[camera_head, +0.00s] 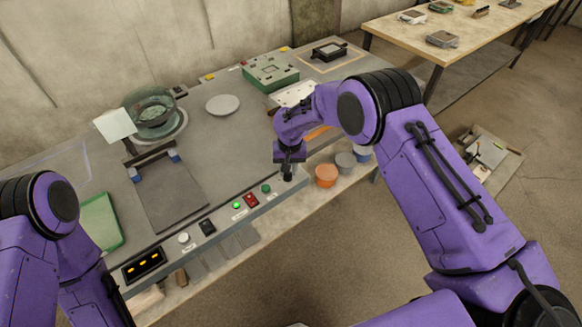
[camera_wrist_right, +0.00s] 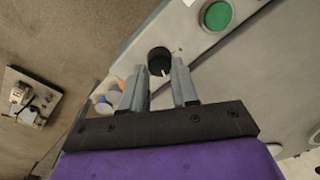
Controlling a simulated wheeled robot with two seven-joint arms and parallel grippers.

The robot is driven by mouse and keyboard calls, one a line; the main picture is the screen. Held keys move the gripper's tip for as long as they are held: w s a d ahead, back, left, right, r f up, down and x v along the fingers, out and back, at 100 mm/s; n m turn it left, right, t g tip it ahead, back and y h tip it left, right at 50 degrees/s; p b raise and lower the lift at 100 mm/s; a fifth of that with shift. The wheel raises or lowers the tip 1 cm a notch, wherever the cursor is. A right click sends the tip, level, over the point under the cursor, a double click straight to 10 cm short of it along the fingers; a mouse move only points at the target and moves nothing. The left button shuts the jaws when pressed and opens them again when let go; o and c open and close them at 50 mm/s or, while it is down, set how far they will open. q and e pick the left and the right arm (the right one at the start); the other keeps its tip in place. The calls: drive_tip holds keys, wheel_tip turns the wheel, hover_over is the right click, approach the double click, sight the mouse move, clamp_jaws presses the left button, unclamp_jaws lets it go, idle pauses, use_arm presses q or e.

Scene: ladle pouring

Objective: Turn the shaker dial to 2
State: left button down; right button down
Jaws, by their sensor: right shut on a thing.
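The dial (camera_wrist_right: 158,56) is a small round black knob with a white pointer mark on its near side, at the right end of the grey control panel (camera_head: 217,229). My right gripper (camera_wrist_right: 159,70) has its two fingers on either side of the dial and is shut on it. In the head view my right gripper (camera_head: 288,168) points down at the panel's right end and mostly hides the dial. Any scale numbers are too small to read. My left arm shows at the lower left, but its gripper is out of view.
The panel also carries a green button (camera_head: 266,188), a red switch (camera_head: 251,200), a lit green lamp (camera_head: 237,205) and an orange display (camera_head: 144,265). A glass bowl (camera_head: 151,108) stands at the back left. Orange and grey tubs (camera_head: 327,175) sit just right of my right gripper.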

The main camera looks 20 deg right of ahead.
sight(291, 176)
use_arm(q)
drive_tip(key=shift+f, duration=0.1)
use_arm(e)
drive_tip(key=shift+s+a+f, duration=0.25)
drive_tip(key=shift+s+f, duration=0.35)
drive_tip(key=shift+f, duration=0.25)
drive_tip(key=c, duration=1.1)
unclamp_jaws()
drive_tip(key=shift+w+r, duration=0.1)
drive_tip(key=shift+r, duration=0.2)
drive_tip(key=r+b, duration=0.1)
drive_tip(key=r, duration=0.1)
drive_tip(key=w+r+b, duration=0.1)
drive_tip(key=r, duration=0.2)
drive_tip(key=shift+w+d+r, duration=0.15)
drive_tip(key=shift+d, duration=0.05)
use_arm(q)
drive_tip(key=f, duration=0.3)
drive_tip(key=shift+w+b, duration=0.35)
drive_tip(key=shift+w, duration=0.05)
use_arm(e)
drive_tip(key=r, duration=0.6)
drive_tip(key=shift+s+d+r, duration=0.1)
drive_tip(key=shift+s+d, duration=0.2)
use_arm(q)
drive_tip(key=shift+s, duration=0.1)
use_arm(e)
drive_tip(key=shift+s+r, duration=0.1)
drive_tip(key=shift+s, duration=0.05)
